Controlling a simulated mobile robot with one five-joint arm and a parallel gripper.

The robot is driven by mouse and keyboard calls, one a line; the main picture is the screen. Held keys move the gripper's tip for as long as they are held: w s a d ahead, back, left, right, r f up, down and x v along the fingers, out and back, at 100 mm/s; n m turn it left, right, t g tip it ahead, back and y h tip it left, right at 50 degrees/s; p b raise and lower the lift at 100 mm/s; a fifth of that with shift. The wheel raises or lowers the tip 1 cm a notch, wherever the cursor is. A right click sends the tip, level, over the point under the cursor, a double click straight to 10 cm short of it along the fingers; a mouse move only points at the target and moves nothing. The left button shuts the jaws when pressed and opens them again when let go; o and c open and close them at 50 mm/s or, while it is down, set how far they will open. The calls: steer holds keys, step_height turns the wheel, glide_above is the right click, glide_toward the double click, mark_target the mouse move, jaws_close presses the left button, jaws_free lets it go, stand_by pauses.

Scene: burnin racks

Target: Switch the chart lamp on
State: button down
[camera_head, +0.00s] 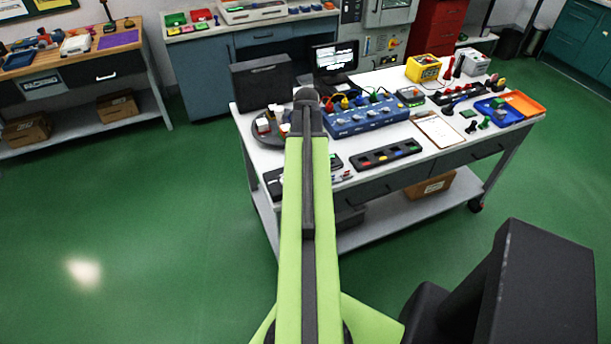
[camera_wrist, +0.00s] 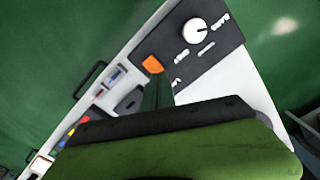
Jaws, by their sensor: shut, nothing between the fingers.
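A black panel (camera_wrist: 190,45) lies near the table's corner in the wrist view, with a white round knob (camera_wrist: 195,31) and white lettering too blurred to read. An orange piece (camera_wrist: 153,64) sits at the panel's edge. Which of these works the chart lamp, I cannot tell. My gripper (camera_wrist: 157,96) is shut and empty, a dark shape just below the orange piece in the picture; contact is unclear. In the head view the panel (camera_head: 272,182) shows at the table's left front corner, partly behind my arm, which hides the fingers. No lit lamp is identifiable.
The white table (camera_head: 400,165) also holds a blue box with cables (camera_head: 365,118), a dark strip with coloured pieces (camera_head: 386,156), a clipboard (camera_head: 437,129), a monitor (camera_head: 335,58) and a blue tray (camera_head: 499,111). Green floor is free to the left.

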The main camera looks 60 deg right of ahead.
steer(key=shift+f+b, duration=0.95)
steer(key=shift+f, duration=0.05)
steer(key=shift+r, duration=0.1)
step_height(320, 180, up, 7)
steer(key=p, duration=0.7)
steer(key=shift+r, duration=0.1)
stand_by(0.4)
